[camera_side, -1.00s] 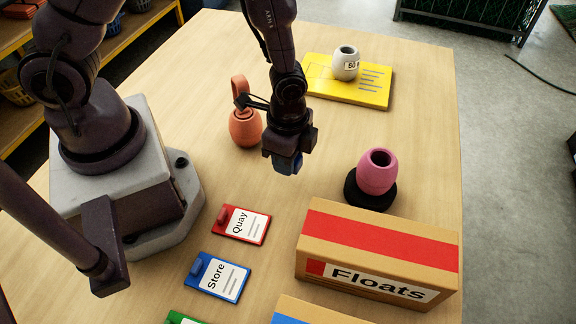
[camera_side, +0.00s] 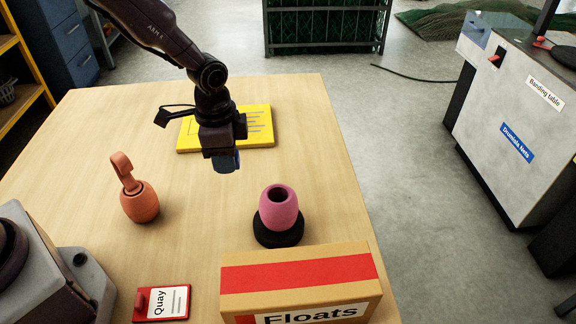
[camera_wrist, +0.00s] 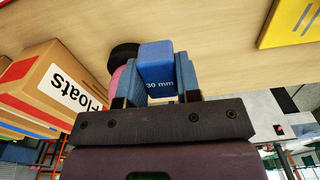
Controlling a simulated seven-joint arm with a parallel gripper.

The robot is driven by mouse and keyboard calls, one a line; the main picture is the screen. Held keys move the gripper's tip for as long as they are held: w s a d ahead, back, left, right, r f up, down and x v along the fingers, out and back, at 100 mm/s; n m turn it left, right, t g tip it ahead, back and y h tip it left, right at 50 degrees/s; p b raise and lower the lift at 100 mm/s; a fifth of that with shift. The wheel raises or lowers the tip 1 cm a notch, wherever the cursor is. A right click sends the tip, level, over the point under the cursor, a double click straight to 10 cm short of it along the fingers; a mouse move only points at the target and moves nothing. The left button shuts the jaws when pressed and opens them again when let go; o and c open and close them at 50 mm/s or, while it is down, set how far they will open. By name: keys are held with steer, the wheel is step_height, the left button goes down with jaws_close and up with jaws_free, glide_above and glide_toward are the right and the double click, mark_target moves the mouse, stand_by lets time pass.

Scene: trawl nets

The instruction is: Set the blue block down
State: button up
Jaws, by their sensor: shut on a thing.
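My gripper (camera_side: 224,158) is shut on the blue block (camera_side: 227,163), in the air above the table between the yellow board and the pink float. In the wrist view the blue block (camera_wrist: 157,62) sits between the two blue-grey fingers and reads "30 mm". The block's underside and its height above the table cannot be told exactly.
A pink float (camera_side: 279,210) stands on a black round base (camera_side: 278,236). An orange float (camera_side: 139,203) stands left, the yellow board (camera_side: 262,138) behind. A Floats box (camera_side: 300,285) and red Quay tag (camera_side: 161,303) are in front. The table (camera_side: 205,215) is bare between them.

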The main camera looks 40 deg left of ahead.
steer(key=w+r, duration=0.2)
steer(key=w, duration=0.2)
glide_above(291, 166)
steer(key=s, duration=0.2)
steer(key=f, duration=0.8)
steer(key=shift+w+a, duration=0.15)
steer(key=shift+a, duration=0.05)
steer(key=shift+w+d+f, duration=0.15)
steer(key=shift+w+f, duration=0.55)
steer(key=shift+f, duration=0.1)
steer(key=shift+w+f, duration=0.15)
steer(key=shift+f, duration=1.5)
steer(key=shift+f, duration=0.2)
steer(key=o, duration=0.9)
